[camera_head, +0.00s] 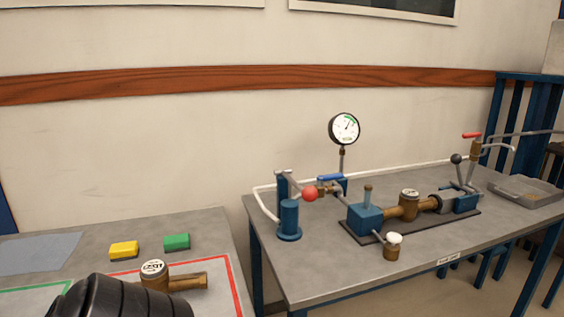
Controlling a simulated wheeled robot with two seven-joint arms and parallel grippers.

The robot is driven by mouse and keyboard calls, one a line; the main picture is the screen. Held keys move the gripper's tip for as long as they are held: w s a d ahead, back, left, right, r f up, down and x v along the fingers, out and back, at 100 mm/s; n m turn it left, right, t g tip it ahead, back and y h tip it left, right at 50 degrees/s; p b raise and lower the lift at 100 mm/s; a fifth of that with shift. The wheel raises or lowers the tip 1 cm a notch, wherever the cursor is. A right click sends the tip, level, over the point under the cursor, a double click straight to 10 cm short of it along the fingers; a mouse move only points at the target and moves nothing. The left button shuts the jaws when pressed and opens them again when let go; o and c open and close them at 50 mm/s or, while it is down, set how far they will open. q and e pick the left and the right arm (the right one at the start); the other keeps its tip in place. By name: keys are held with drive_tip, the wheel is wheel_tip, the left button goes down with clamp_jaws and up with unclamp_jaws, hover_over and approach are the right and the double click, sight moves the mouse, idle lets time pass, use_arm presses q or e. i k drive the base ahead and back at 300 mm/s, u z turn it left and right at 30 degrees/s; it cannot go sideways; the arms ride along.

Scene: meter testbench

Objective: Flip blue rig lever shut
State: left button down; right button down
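The blue lever (330,177) is a small flat handle on the test rig, below the round pressure gauge (344,128). It lies about level, pointing left and right in the picture, above a short metal fitting. A red ball knob (310,194) is just to its lower left, beside a blue hand pump (289,219). A black ribbed part at the bottom left looks like part of my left arm. Neither gripper's fingers show, and nothing of mine is touching the lever.
The rig table (310,275) carries a clamped brass meter (409,204), a red-handled valve (472,135), a black ball lever (456,158) and a grey tray (524,191). A nearer table (205,229) holds yellow (124,250) and green (176,242) blocks and another meter (154,274). A gap separates the tables.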

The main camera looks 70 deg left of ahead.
sight(320, 179)
drive_tip(key=u, duration=0.6)
drive_tip(key=i, duration=0.45)
drive_tip(key=u, duration=0.5)
